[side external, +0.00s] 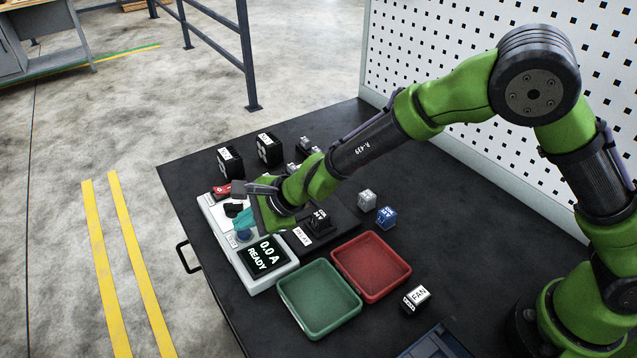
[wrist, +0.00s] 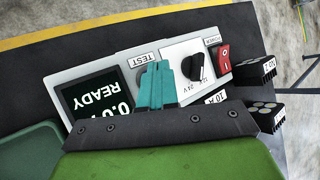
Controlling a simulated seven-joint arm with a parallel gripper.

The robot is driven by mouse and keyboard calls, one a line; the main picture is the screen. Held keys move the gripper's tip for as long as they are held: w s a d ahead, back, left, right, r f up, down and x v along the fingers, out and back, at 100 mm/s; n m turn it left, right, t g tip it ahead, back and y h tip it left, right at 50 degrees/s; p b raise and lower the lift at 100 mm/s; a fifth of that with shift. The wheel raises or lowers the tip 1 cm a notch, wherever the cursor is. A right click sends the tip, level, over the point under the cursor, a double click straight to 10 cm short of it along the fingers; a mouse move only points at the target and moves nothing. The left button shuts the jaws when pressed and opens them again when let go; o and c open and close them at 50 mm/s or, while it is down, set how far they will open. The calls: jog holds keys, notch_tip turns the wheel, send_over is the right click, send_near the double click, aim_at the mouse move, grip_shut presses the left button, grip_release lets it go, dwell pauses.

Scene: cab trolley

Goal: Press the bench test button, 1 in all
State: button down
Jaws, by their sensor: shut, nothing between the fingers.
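The bench test unit (side external: 284,283) is a pale panel with a dark screen (side external: 264,256) reading "0.0 A READY". Its TEST label (wrist: 149,58) shows in the wrist view. The round test button (wrist: 140,76) is beside that label, mostly hidden behind my fingers; a bluish bit of it (side external: 244,235) shows under the fingertips in the side view. My gripper (side external: 243,219) is shut and empty, its teal fingers (wrist: 156,72) together, pointing down just over the button. I cannot tell whether they touch it.
The unit also carries a black rotary knob (wrist: 192,68) and a red power switch (wrist: 224,60). A green tray (side external: 320,300) and a red tray (side external: 371,264) stand beside it. Several black relay blocks (side external: 269,150) and small cubes (side external: 386,216) sit around on the dark bench.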

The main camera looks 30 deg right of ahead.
jog(key=shift+f, duration=0.55)
dwell(0.6)
jog(key=shift+r, duration=1)
